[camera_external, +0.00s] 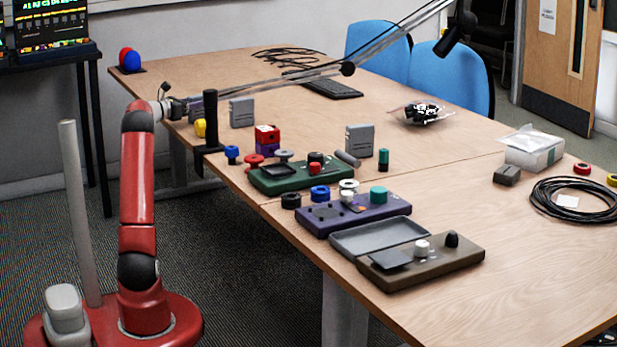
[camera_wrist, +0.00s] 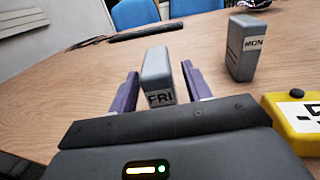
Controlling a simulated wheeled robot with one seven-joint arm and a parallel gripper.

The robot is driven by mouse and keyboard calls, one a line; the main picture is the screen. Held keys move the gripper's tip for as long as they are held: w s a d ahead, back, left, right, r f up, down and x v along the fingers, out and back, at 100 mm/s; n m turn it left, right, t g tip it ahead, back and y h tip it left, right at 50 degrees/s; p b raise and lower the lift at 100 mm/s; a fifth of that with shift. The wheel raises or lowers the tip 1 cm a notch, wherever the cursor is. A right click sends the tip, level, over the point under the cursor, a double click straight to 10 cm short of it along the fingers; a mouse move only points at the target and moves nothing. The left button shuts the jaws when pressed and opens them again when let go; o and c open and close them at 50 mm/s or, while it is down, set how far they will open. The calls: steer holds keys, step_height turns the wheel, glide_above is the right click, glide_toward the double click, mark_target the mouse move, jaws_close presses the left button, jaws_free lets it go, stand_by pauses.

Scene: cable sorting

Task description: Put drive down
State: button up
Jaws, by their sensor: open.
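A grey drive labelled FRI (camera_wrist: 156,72) stands upright on the table in the wrist view, between the two purple fingers of my gripper (camera_wrist: 160,75). The fingers are open, one on each side, with a visible gap at the right; the left gap is too narrow to judge. In the external view my gripper (camera_external: 190,106) is over the table's far left end, and the FRI drive is mostly hidden there. A second grey drive, labelled MON (camera_wrist: 246,47), stands upright to the right; it also shows in the external view (camera_external: 241,112).
A yellow object (camera_wrist: 292,122) is close at the right, and a black post (camera_external: 210,118) stands at the table edge. Another grey drive (camera_external: 360,140), a red and purple block (camera_external: 267,139) and several consoles lie further right. The table (camera_external: 190,72) behind the gripper is largely clear.

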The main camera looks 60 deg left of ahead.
steer(key=shift+o, duration=0.4)
steer(key=s, duration=0.4)
steer(key=s+b, duration=0.1)
steer(key=s, duration=0.1)
steer(key=shift+d+f, duration=0.35)
steer(key=shift+s+r+b, duration=0.2)
steer(key=shift+s+b, duration=0.4)
steer(key=shift+b, duration=0.25)
steer(key=shift+d+r, duration=0.1)
steer(key=shift+r, duration=0.15)
steer(key=w, duration=0.2)
steer(key=w+p, duration=0.1)
steer(key=w, duration=0.2)
steer(key=w+a, duration=0.1)
steer(key=w, duration=0.1)
steer(key=shift+w+f, duration=0.15)
steer(key=shift+w, duration=0.2)
steer(key=shift+c, duration=0.4)
jaws_close()
